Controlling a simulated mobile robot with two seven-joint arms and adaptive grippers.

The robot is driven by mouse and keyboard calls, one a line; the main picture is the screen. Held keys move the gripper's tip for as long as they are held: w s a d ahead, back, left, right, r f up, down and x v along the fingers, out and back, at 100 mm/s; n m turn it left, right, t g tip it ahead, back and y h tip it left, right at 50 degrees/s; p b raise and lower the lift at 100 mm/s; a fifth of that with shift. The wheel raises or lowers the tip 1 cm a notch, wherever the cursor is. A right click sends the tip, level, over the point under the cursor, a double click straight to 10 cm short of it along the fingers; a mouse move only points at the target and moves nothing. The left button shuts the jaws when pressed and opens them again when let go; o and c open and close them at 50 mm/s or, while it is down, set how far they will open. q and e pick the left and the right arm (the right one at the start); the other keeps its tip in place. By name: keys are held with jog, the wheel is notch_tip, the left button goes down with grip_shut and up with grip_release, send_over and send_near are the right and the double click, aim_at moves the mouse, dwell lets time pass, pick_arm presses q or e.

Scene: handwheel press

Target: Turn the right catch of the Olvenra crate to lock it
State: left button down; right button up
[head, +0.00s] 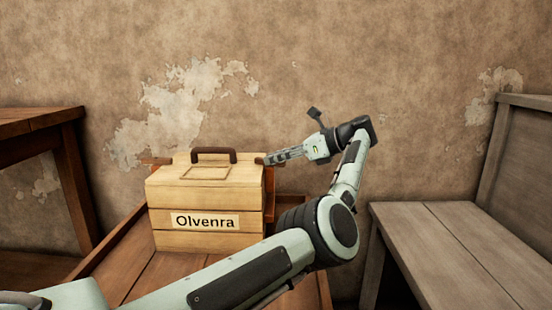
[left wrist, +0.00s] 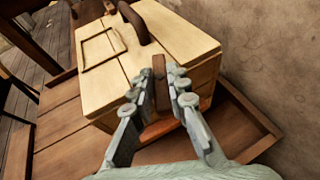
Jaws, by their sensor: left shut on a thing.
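The Olvenra crate (head: 205,208) is a pale wooden box with a name label on its front and a brown handle (head: 213,154) on its lid. It also shows in the left wrist view (left wrist: 103,93). My left gripper (head: 269,160) reaches the crate's right side from the right, with my arm bent round in front. In the left wrist view, its fingers (left wrist: 163,82) are shut on the right catch (left wrist: 159,67), a dark brown bar at the lid's edge. The fingers partly hide the catch, so its exact turn is unclear. My right gripper is not in view.
The crate stands on a brown wooden table with raised edges (head: 115,240). A darker table (head: 40,122) stands at the left, and a grey wooden bench (head: 450,250) at the right. A worn plaster wall (head: 330,60) is behind. A brown piece (head: 155,161) shows at the crate's left side.

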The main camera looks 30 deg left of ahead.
pick_arm(q)
jog(key=shift+f, duration=0.15)
jog(key=c, duration=1.5)
grip_release()
jog(key=shift+d, duration=0.1)
jog(key=shift+v, duration=3.65)
jog(key=shift+s, duration=0.1)
